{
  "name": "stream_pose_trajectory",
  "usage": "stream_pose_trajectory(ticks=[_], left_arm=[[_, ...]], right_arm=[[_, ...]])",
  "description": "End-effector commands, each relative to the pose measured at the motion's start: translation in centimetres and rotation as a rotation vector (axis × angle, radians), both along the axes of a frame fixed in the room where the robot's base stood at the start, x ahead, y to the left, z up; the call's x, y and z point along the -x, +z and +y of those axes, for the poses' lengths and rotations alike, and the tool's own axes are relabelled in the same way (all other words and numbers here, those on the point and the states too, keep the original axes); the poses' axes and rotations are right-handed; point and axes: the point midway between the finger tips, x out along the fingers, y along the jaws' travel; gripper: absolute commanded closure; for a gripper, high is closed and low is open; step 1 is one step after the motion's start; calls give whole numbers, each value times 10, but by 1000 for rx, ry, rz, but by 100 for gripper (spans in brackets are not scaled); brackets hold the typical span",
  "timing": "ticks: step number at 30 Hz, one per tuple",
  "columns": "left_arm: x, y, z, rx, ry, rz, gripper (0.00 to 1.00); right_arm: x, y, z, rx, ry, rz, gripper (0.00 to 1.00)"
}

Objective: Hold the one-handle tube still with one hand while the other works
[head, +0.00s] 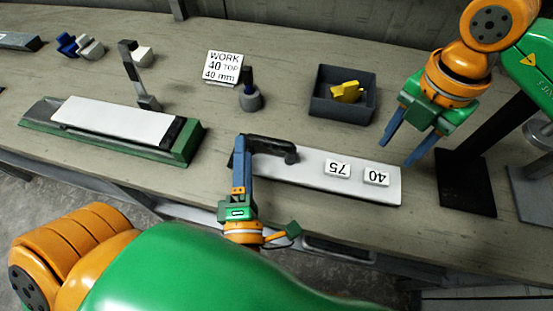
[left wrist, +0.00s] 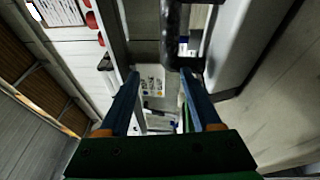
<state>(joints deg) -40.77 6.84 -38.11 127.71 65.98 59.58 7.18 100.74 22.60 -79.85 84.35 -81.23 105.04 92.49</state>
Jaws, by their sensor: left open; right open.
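The one-handle tube (head: 312,168) is a long white piece lying near the front of the bench, with a black handle (head: 270,146) at its left end. White tags reading 75 (head: 337,169) and 40 (head: 376,176) sit on it, upside down in the head view. My left gripper (head: 240,158) is at the handle end, its fingers open. In the left wrist view the open fingers (left wrist: 163,90) point toward the black handle (left wrist: 172,35); whether they touch it I cannot tell. My right gripper (head: 399,150) is open and empty, just beyond the tube's right end.
A green tray (head: 190,150) with another white piece (head: 115,120) lies left. A WORK sign (head: 223,68), a small grey pot (head: 250,101) and a dark bin (head: 325,105) with yellow pieces (head: 347,92) stand behind. A black stand base (head: 465,185) is at right.

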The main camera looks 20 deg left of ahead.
Motion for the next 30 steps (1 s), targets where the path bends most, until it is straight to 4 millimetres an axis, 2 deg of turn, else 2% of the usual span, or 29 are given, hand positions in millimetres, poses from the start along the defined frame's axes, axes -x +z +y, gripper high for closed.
stream_pose_trajectory(ticks=[1,3,6,15,18,27,30], left_arm=[[-7,-3,-16,-11,-59,32,35],[-15,-6,-37,-34,-135,71,35],[-21,-8,-54,-57,-197,96,35],[-73,-8,-45,-62,-210,97,35],[-84,-8,-42,-61,-209,98,35],[-88,-9,-40,-60,-209,100,35],[-88,-9,-40,-60,-209,100,62]], right_arm=[[0,0,0,0,0,0,50],[0,0,0,0,0,0,50],[0,0,0,0,0,0,50],[0,0,0,0,0,0,50],[0,0,0,0,0,0,50],[0,0,0,0,0,0,50],[0,0,0,0,0,0,50]])
